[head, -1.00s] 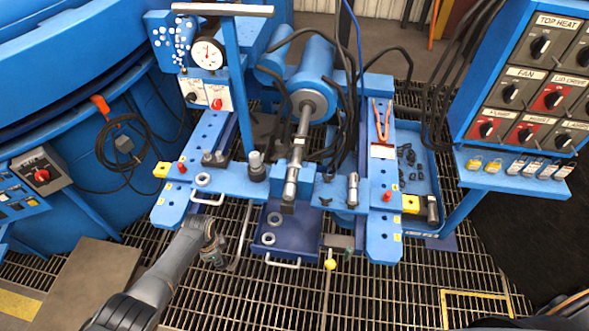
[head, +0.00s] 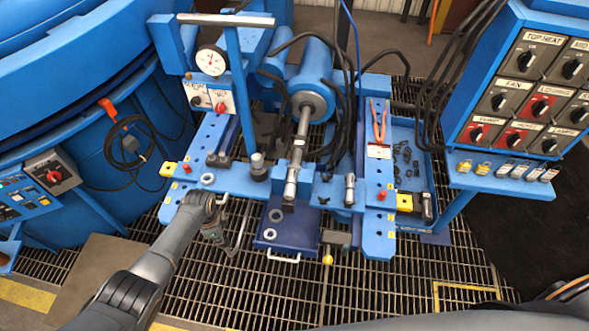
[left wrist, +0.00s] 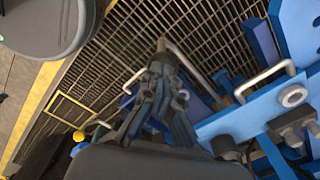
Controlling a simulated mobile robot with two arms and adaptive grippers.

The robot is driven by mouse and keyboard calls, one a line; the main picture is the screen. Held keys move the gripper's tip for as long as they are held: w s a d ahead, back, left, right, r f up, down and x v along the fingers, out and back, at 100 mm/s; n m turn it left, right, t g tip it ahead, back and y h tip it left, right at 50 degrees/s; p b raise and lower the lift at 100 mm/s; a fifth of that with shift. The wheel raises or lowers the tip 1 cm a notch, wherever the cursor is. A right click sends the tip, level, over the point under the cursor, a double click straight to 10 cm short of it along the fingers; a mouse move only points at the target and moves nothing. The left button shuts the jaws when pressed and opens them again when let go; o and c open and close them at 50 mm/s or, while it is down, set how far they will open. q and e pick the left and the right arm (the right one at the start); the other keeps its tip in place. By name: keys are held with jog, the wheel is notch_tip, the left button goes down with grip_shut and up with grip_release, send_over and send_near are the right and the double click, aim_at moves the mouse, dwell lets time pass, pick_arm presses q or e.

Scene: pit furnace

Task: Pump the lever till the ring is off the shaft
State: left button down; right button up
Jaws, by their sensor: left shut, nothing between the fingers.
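The steel shaft (head: 302,125) runs from the blue cylinder (head: 312,75) towards me in the middle of the bench. A lighter collar (head: 297,152) sits around it; I cannot tell if this is the ring. A grey bent rod (head: 242,230), possibly the lever, hangs at the bench's front left. My left gripper (head: 215,234) is shut and empty, just left of this rod. In the left wrist view my left gripper (left wrist: 165,85) points at the grating, with the rod (left wrist: 185,60) close to its tips; contact is unclear. My right gripper is out of view.
A yellow-knobbed rod (head: 328,260) stands in front of the bench. A dark blue plate (head: 285,240) carries loose rings. The dial gauge (head: 211,60) is at back left, the control panel (head: 535,85) at right. The grating in front is free.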

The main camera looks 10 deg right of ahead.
pick_arm(q)
notch_tip(320, 180, down, 10)
jog(key=s+b, duration=0.2)
jog(key=b, duration=0.4)
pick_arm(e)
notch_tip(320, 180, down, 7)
pick_arm(q)
jog(key=r+p, duration=0.2)
jog(key=r, duration=0.2)
jog(key=w+r+p, duration=0.1)
jog(key=r+p, duration=0.2)
jog(key=r, duration=0.1)
jog(key=w+r+p, duration=0.1)
jog(key=r+p, duration=0.2)
jog(key=shift+w+r, duration=0.1)
jog(key=shift+r, duration=0.3)
jog(key=shift+f, duration=0.1)
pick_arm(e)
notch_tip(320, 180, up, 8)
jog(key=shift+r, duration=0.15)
pick_arm(q)
notch_tip(320, 180, up, 5)
jog(key=p, duration=0.5)
jog(key=shift+f, duration=0.15)
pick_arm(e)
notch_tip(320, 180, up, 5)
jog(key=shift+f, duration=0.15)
